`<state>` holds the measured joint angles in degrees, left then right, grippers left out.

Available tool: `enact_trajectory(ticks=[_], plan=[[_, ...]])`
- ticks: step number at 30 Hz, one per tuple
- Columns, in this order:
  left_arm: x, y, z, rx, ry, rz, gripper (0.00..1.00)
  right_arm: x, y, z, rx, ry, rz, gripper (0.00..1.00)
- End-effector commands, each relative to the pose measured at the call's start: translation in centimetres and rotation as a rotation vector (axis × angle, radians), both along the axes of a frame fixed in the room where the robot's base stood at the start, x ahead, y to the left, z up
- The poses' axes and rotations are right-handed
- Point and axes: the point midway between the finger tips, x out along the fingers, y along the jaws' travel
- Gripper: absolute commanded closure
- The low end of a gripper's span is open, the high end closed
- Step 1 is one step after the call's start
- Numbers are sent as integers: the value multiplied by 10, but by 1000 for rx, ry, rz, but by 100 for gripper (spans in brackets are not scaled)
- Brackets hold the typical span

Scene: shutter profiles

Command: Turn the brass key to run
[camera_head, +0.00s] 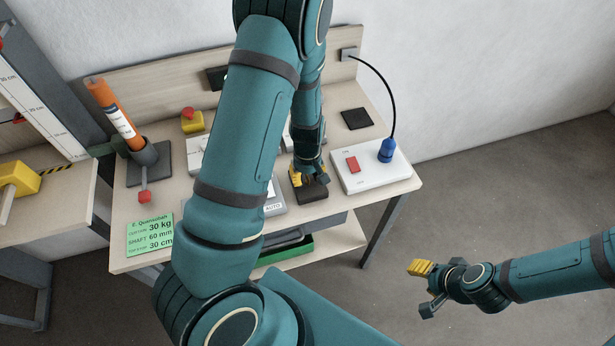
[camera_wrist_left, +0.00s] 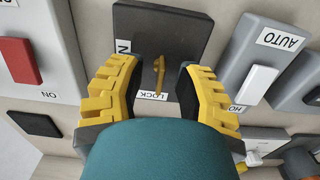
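The brass key (camera_wrist_left: 159,76) sits on a dark switch box (camera_wrist_left: 160,22) in the left wrist view. Its lower end points toward the LOCK label (camera_wrist_left: 151,96); another label, partly hidden with an N showing, is to the left. My left gripper (camera_wrist_left: 160,95) is open, one yellow finger on each side of the key with gaps between. In the head view my left gripper (camera_head: 308,176) is over the dark box (camera_head: 313,193), and the key is hidden there. My right gripper (camera_head: 426,287) is open and empty, off the bench at the right.
A white box with a red switch (camera_head: 352,163) and a blue plug (camera_head: 387,150) on a black cable stands right of the key box. A grey AUTO box (camera_wrist_left: 257,70) stands close by. A green card (camera_head: 150,235) and an orange cylinder (camera_head: 115,112) are at the left.

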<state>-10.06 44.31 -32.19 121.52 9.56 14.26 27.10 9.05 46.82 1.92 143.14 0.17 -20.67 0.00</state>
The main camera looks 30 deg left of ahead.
Motion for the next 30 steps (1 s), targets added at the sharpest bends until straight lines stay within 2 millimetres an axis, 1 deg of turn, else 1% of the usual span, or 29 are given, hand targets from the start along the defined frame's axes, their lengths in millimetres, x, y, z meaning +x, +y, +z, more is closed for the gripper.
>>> enact_trajectory(ticks=[3, 9, 10, 11, 12, 13, 14, 23, 30], plan=[[0, 0, -3, 0, 0, 0, 67, 0, 0, 0, 0, 0, 0, 53], [0, 0, -3, 0, 0, 0, 67, 0, 0, 0, 0, 0, 0, 53], [0, 0, -3, 0, 0, 0, 64, 0, 0, 0, 0, 0, 0, 53], [0, 0, -3, 0, 0, 0, 74, 0, 0, 0, 0, 0, 0, 53], [0, 0, -3, 0, 0, 0, 88, 0, 0, 0, 0, 0, 0, 53], [0, 0, -3, 0, 0, 0, 99, 0, 0, 0, 0, 0, 0, 53], [0, 0, -3, 0, 0, 0, 100, 0, 0, 0, 0, 0, 0, 53], [0, 0, -3, 0, 0, -8, 100, 0, 0, -1, 0, 0, 0, 53], [0, 0, -4, -1, 1, -84, 100, 0, 0, -3, 0, 0, 0, 53]])
